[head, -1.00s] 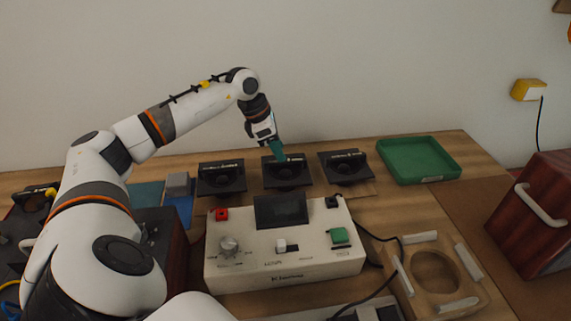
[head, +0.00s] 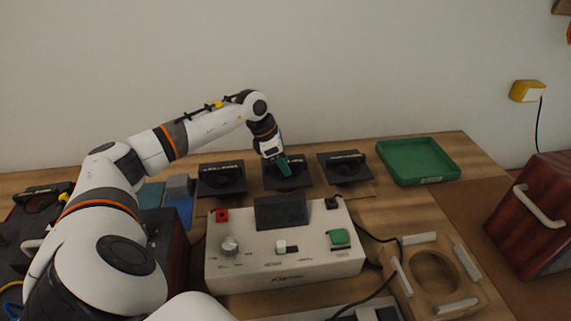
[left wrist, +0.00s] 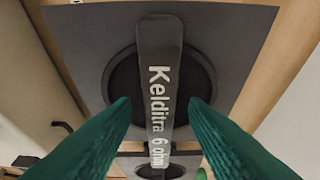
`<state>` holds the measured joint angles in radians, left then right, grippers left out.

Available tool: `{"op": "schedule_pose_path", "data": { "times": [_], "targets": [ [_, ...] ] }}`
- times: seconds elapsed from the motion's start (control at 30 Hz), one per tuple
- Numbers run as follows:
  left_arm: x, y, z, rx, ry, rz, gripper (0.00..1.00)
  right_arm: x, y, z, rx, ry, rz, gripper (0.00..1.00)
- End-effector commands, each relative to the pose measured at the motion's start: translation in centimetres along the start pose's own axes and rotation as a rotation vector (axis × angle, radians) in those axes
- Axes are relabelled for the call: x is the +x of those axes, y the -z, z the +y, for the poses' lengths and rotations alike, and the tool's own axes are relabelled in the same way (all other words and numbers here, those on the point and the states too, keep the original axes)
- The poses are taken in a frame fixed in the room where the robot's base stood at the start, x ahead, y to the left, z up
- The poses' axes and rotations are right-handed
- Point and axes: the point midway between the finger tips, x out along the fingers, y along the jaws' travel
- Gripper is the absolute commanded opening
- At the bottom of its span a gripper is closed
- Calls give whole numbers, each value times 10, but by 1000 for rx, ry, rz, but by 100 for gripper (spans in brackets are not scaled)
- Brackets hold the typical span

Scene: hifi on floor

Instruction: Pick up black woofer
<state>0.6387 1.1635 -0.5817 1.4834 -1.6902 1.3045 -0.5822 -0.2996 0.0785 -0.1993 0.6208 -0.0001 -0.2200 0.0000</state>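Three black woofers on square dark plates stand in a row at the back of the table: a left one (head: 221,180), a middle one (head: 298,182) and a right one (head: 348,170). My left gripper (head: 284,168) points down at the middle woofer. In the left wrist view, its green fingers (left wrist: 160,118) are open, one on each side of the raised bar (left wrist: 160,75) lettered "Kelditra 6 ohm". Gaps show between the fingers and the bar. The fingers hide part of the middle woofer in the head view. My right gripper is not in view.
A cream control box (head: 285,255) with a screen and buttons stands in front of the woofers. A green tray (head: 418,160) is at the back right. A wooden ring fixture (head: 437,285) and a reddish-brown cabinet (head: 540,220) lie to the right. A wall is behind.

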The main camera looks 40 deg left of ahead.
Motion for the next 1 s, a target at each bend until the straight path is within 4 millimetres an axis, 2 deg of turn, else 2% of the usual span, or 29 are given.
{"op": "schedule_pose_path", "data": {
  "times": [0.4, 0.6, 0.67, 1.0],
  "targets": [
    [2, -1, 0, 0, 0, 0, 40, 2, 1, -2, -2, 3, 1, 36],
    [2, -1, 0, 0, 0, 0, 7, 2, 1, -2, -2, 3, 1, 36],
    [2, -1, 0, 0, 0, 0, 0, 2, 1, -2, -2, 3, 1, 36],
    [2, -1, 0, 0, 1, 0, 0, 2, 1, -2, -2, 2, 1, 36]
  ]
}}
